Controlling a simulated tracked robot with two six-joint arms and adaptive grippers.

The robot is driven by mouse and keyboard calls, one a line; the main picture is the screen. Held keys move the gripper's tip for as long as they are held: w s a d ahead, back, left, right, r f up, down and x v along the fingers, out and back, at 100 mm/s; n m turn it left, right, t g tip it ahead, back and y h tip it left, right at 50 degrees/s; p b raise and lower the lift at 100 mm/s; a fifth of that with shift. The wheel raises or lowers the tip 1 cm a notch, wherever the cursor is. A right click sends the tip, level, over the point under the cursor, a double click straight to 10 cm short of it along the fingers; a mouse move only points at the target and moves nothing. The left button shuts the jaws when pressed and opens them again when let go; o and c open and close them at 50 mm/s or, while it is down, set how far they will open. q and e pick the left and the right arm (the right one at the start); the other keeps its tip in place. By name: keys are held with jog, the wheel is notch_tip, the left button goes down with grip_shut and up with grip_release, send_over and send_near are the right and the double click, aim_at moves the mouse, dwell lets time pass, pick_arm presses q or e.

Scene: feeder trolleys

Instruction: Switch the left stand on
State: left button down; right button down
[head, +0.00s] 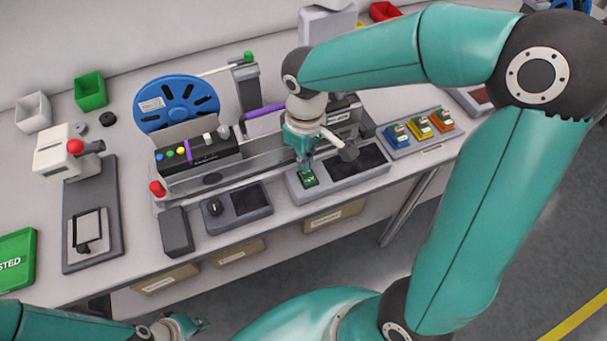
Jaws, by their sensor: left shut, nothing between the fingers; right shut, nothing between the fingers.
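My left gripper (196,325) is shut and empty at the bottom left, apart from the table.
A blue reel (177,103) stands behind a feeder with coloured buttons (182,152) and a red knob (157,188). A dark board with a red-knobbed press (75,147) is at left. Blue, yellow and orange pieces (420,126) sit at right.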

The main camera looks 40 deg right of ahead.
jog(key=shift+f+b, duration=0.5)
jog(key=shift+f, duration=0.2)
jog(key=shift+r, duration=0.15)
jog(key=shift+r+p, duration=2.85)
jog(key=shift+r, duration=0.6)
